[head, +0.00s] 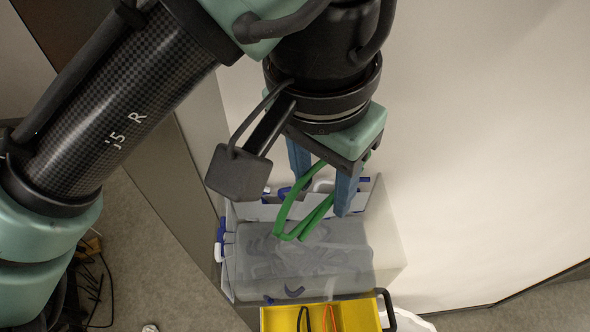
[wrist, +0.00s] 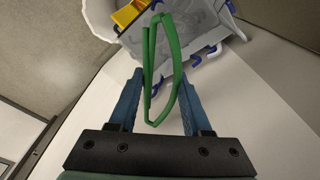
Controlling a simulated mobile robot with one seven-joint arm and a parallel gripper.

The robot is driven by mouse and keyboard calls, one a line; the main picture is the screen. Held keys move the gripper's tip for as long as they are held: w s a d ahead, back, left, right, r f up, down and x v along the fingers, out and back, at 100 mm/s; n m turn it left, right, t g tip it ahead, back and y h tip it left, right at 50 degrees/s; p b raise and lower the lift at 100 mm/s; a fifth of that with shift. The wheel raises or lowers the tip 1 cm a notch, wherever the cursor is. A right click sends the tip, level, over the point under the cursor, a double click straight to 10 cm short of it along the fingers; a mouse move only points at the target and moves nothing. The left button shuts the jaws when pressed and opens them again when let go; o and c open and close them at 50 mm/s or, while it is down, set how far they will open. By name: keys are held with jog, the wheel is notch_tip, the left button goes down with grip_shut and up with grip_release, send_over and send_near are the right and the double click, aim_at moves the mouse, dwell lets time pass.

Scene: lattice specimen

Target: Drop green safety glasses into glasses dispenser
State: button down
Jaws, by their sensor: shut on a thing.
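The green safety glasses (head: 287,216) hang from my gripper (head: 322,190), whose two blue fingers are shut on them. In the wrist view the green glasses (wrist: 168,58) stretch up and away from between the fingertips of my gripper (wrist: 166,85). The glasses dispenser (head: 310,250) is a translucent, greyish box on the pale wall, with several glasses inside, some with blue parts. In the head view the green glasses overlap the upper part of the dispenser. In the wrist view the dispenser (wrist: 205,50) lies beyond them. I cannot tell the exact height gap.
A yellow bin (head: 350,317) with a black handle stands just below the dispenser; it also shows in the wrist view (wrist: 128,14). The pale wall (head: 490,150) is bare to the right. Dark cables (head: 95,285) lie on the floor at the left.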

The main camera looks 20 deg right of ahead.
jog(key=shift+c, duration=1.3)
grip_release()
notch_tip(320, 180, up, 13)
jog(key=a+b, duration=0.1)
jog(key=shift+s+a+b, duration=0.2)
jog(key=shift+s+b, duration=0.1)
jog(key=shift+s, duration=0.1)
